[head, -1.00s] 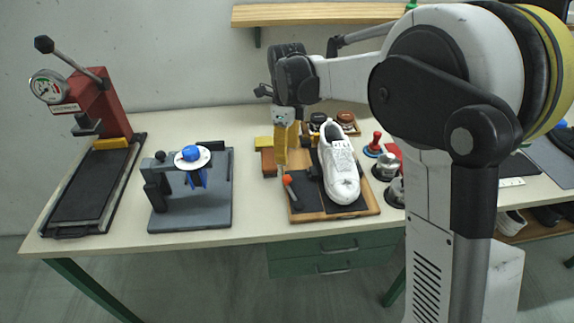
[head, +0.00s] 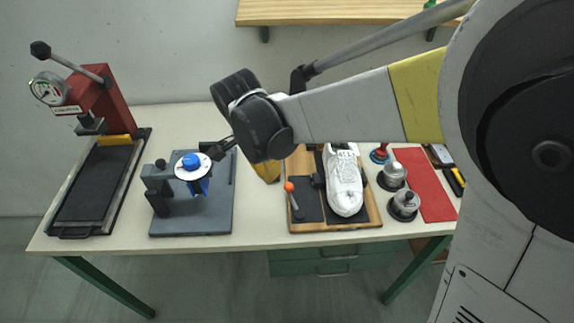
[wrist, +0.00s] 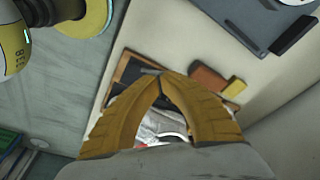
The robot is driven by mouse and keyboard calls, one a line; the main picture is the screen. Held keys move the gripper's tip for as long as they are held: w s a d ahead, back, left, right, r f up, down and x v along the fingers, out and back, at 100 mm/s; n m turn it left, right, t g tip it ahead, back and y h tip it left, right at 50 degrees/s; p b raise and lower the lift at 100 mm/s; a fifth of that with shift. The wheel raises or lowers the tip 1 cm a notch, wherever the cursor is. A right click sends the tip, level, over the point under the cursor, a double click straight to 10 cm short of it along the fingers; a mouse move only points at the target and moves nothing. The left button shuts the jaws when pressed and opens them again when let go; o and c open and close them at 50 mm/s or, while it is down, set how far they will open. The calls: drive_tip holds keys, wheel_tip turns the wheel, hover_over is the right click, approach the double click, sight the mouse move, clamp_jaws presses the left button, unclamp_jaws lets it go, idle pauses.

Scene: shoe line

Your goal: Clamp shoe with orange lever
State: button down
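The white shoe (head: 344,183) lies on a wooden board with black pads (head: 374,217), toe toward the table's front edge. The orange-tipped lever (head: 290,187) stands at the board's left side, with a grey rod and a black clamp part (head: 317,181) between it and the shoe. Whether that part touches the shoe is unclear. My gripper (wrist: 160,74) has yellow fingers with their tips together, and nothing shows between them. The shoe (wrist: 160,127) shows partly behind the fingers in the wrist view.
A grey fixture with a blue knob (head: 191,161) stands left of the board. A red press (head: 104,93) is at the far left. Metal pots (head: 404,204) and a red mat (head: 424,182) lie to the right. Brown (wrist: 208,79) and yellow blocks (wrist: 235,88) lie near the board.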

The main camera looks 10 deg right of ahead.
drive_tip(key=b, duration=0.4)
approach(289, 195)
drive_tip(key=shift+n, duration=0.3)
drive_tip(key=s+a+f, duration=0.1)
drive_tip(key=a+f, duration=0.1)
drive_tip(key=f, duration=0.1)
drive_tip(key=s+a+f, duration=0.1)
drive_tip(key=shift+s+a+f, duration=0.2)
drive_tip(key=shift+s, duration=0.1)
drive_tip(key=shift+w+d+f+b, duration=0.3)
drive_tip(key=shift+w+d, duration=0.25)
drive_tip(key=shift+d, duration=0.05)
drive_tip(key=shift+w+d+f+b, duration=0.25)
drive_tip(key=shift+w+d, duration=0.25)
drive_tip(key=shift+d, duration=0.1)
drive_tip(key=shift+w+d, duration=0.2)
drive_tip(key=shift+w+d+f+m, duration=0.25)
drive_tip(key=shift+w+d+m, duration=0.25)
drive_tip(key=shift+d, duration=0.2)
